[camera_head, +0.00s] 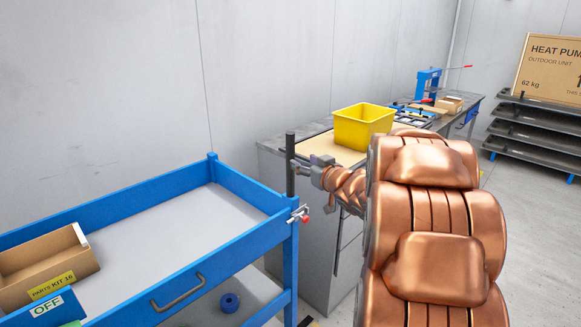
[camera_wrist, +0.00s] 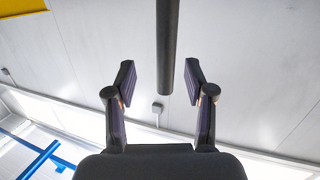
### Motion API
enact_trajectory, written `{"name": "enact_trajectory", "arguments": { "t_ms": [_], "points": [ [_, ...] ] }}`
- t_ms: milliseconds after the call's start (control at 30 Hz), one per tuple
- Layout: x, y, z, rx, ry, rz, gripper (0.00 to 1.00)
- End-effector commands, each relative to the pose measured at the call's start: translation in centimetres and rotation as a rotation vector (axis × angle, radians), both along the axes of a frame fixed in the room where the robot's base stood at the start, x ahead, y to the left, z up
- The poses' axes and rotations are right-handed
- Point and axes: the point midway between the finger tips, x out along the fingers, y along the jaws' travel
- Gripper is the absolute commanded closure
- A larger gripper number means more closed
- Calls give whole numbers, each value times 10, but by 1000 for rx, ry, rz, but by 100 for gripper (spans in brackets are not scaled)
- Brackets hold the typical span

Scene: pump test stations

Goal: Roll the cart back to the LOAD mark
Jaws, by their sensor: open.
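The cart (camera_head: 180,253) is blue-framed with a grey top and stands at the lower left of the head view. A dark upright bar (camera_head: 290,165) rises at its right corner and looks like part of the cart. In the head view my gripper (camera_head: 306,171) is just right of this bar. In the wrist view my gripper (camera_wrist: 160,78) is open, and the dark bar (camera_wrist: 168,45) shows between the two fingers with gaps on both sides. I cannot tell how deep the bar sits between them. No LOAD mark is readable in either view.
A grey bench (camera_head: 300,243) with a yellow bin (camera_head: 362,127) stands behind my arm. Shelves (camera_head: 538,130) are at right, with open floor before them.

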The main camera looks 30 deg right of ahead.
Motion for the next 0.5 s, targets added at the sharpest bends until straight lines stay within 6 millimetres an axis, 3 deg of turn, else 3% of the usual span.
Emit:
{"name": "enact_trajectory", "arguments": {
  "t_ms": [33,300,500],
  "points": [
    [-1,-4,-9,12,-24,20,46],
    [-1,0,-6,45,-110,105,46],
    [17,1,-4,46,-115,111,46]
  ]
}}
